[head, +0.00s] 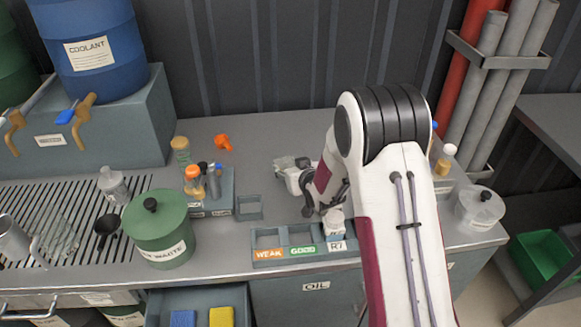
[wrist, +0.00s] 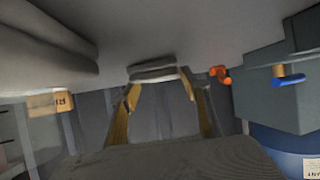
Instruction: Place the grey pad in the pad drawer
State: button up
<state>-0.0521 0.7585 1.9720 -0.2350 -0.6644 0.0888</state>
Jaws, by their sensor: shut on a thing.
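My gripper (head: 294,178) is left of my arm's wrist, above the bench behind the labelled tray. In the wrist view my gripper (wrist: 158,88) shows two tan-edged fingers closed on a grey, soft-looking pad (wrist: 152,73). The pad also shows as a pale grey lump (head: 284,163) at the fingertips in the head view, partly hidden by the gripper. The pad drawer (head: 257,322) is pulled open below the bench's front edge, left of my arm. A blue pad (head: 183,318) and a yellow pad (head: 221,317) lie in it. Its front is cut off by the picture.
A tray (head: 262,256) marked WEAK and GOOD stands at the bench's front edge; a pale object (head: 334,221) stands at its right end. A green waste can (head: 160,230) stands above the drawer's left side. A small empty holder (head: 248,207) lies between them. An orange object (head: 223,142) lies behind.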

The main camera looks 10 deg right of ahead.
jog(key=shift+f, duration=0.1)
jog(key=shift+c, duration=0.2)
jog(key=o, duration=1.1)
jog(key=shift+v, duration=1.15)
notch_tip(320, 180, up, 8)
jog(key=shift+s+f, duration=0.2)
jog(key=shift+s, duration=0.05)
jog(key=shift+d, duration=0.15)
